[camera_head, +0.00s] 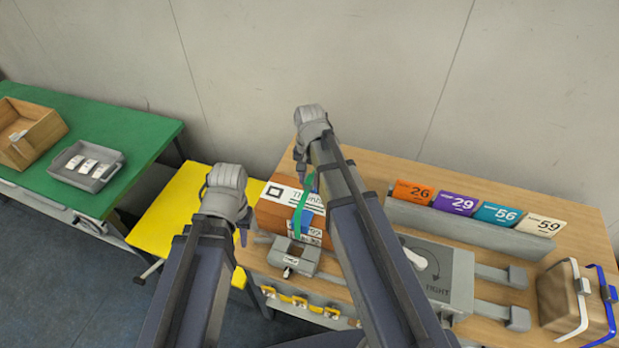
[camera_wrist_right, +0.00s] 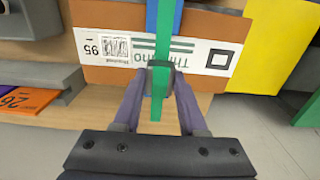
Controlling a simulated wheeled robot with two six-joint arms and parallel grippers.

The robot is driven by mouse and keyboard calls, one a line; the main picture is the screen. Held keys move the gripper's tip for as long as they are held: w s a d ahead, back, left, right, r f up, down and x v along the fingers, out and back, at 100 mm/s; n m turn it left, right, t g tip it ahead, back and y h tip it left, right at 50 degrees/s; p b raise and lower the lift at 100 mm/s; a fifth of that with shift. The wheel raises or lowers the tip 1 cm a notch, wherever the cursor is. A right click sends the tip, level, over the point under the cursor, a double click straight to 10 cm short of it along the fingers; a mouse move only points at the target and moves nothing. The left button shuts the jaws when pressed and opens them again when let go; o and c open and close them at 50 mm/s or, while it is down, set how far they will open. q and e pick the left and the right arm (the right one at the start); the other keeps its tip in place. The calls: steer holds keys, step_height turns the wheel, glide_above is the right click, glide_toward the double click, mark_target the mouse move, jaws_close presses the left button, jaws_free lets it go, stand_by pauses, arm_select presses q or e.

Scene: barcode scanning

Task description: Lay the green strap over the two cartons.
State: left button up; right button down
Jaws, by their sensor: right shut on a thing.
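An orange-brown carton (camera_head: 268,216) with a white printed label stands on the wooden table; it fills the top of the right wrist view (camera_wrist_right: 110,18). I cannot make out a separate second carton. The green strap (camera_head: 300,215) runs across the carton's top and down its near side, beside a blue patch (camera_head: 306,219). My right gripper (camera_wrist_right: 160,70) is shut on the green strap (camera_wrist_right: 157,108) above the label. In the head view its fingers are partly hidden by my arm. My left gripper (camera_head: 243,236) is at the carton's left side; its finger gap is unclear.
A grey block (camera_head: 296,254) stands in front of the carton. A grey tightening device (camera_head: 440,275) and a rack of numbered cards (camera_head: 475,228) are to the right. A yellow table (camera_head: 170,225) adjoins left.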

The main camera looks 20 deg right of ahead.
steer(key=shift+f+b, duration=3)
steer(key=shift+f, duration=0.3)
steer(key=shift+c, duration=1.9)
jaws_free()
steer(key=shift+r, duration=0.2)
step_height(320, 180, up, 8)
steer(key=p, duration=0.8)
steer(key=shift+f, duration=0.2)
steer(key=shift+f, duration=0.1)
